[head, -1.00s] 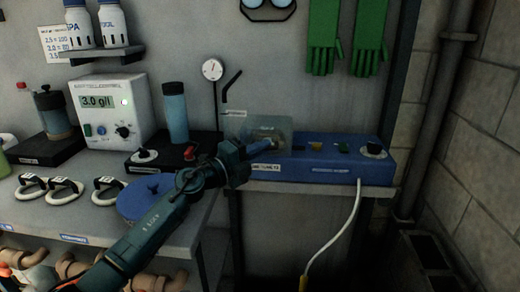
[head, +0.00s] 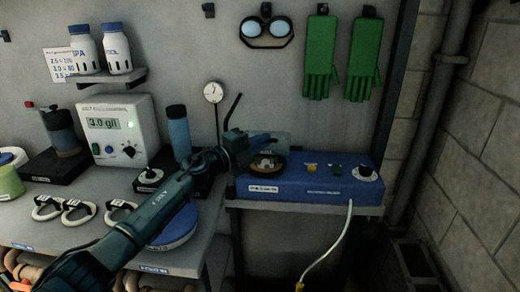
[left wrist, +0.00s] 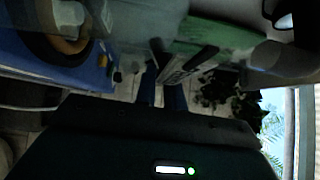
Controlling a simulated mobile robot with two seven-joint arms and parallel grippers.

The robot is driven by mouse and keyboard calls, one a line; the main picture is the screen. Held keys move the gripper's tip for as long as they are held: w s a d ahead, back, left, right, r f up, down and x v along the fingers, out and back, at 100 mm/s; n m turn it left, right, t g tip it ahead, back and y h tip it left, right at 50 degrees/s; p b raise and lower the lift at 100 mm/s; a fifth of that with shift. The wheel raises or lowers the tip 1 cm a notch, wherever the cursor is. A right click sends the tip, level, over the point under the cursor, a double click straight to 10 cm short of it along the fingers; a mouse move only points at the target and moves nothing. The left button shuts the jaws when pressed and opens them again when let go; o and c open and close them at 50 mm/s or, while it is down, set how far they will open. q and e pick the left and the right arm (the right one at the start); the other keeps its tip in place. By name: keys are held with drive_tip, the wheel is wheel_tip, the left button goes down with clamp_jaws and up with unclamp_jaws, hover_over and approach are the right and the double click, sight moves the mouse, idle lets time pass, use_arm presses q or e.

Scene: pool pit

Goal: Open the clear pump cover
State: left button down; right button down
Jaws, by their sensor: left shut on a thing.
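The blue pump unit (head: 312,181) sits on a shelf right of the bench, with its round pump head (head: 266,163) showing near its left end. The clear pump cover (head: 274,142) is tilted up at the back of the pump head. My left gripper (head: 242,142) is at the cover's left side, shut on its edge or tab; the exact contact is dark in the head view. In the left wrist view the fingers (left wrist: 163,84) close around a labelled strip, with the see-through cover (left wrist: 130,35) above and the pump head (left wrist: 68,40) at upper left. My right gripper is not in view.
Green gloves (head: 320,60) and goggles (head: 266,32) hang above. A white cable (head: 338,240) hangs from the pump unit's front.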

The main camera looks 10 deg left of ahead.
use_arm(q)
drive_tip(key=shift+w+r, duration=0.8)
drive_tip(key=shift+r, duration=0.15)
drive_tip(key=c, duration=1.5)
unclamp_jaws()
drive_tip(key=shift+s, duration=0.1)
drive_tip(key=shift+s+a+f, duration=0.15)
drive_tip(key=shift+s+a, duration=0.15)
drive_tip(key=shift+a, duration=0.2)
drive_tip(key=v, duration=1.2)
drive_tip(key=shift+s, duration=0.1)
